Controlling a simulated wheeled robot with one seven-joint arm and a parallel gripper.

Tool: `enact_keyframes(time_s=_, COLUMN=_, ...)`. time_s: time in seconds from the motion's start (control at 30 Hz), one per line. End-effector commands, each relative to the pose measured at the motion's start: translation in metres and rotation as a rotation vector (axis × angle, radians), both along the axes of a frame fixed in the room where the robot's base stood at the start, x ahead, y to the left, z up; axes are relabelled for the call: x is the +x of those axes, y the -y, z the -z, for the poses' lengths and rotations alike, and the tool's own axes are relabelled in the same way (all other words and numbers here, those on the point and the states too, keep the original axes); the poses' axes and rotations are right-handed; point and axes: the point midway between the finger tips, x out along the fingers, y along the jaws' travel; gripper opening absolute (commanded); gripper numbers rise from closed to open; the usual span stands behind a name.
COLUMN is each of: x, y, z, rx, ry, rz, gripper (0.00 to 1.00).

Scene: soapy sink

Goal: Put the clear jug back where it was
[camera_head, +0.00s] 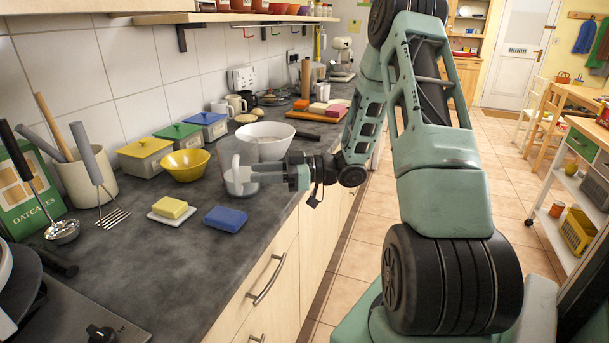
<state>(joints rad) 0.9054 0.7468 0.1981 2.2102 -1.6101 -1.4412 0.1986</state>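A small clear, greyish vessel that looks like the clear jug (237,187) is at the counter's front edge, in front of the large white bowl. My gripper (243,174) reaches in from the right and its fingertips overlap the jug's upper part. The fingers are seen from the side, so I cannot tell whether they are closed on the jug. I also cannot tell whether the jug's base touches the counter.
The white bowl (264,142) and yellow bowl (186,165) stand close by. A yellow sponge on a white dish (158,216) and a blue sponge (225,219) lie nearer. A utensil crock (84,180) stands left. Dark counter (170,270) in front is clear.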

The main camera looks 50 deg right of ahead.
Motion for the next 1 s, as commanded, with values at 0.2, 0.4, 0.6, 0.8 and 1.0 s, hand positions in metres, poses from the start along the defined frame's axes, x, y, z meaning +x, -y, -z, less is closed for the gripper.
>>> enact_keyframes(time_s=0.2, x=-0.035, y=0.040, z=0.002, rx=-0.001, ry=0.001, rz=0.006, gripper=0.36)
enact_keyframes(time_s=0.4, x=-0.061, y=0.066, z=0.001, rx=-0.001, ry=0.001, rz=0.003, gripper=0.36)
enact_keyframes(time_s=0.6, x=-0.074, y=0.080, z=0.000, rx=0.000, ry=0.001, rz=0.002, gripper=0.36)
enact_keyframes(time_s=0.8, x=-0.076, y=0.082, z=-0.001, rx=-0.001, ry=0.001, rz=0.000, gripper=0.36)
enact_keyframes(time_s=1.0, x=-0.075, y=0.081, z=-0.001, rx=0.000, ry=0.001, rz=0.000, gripper=0.36)
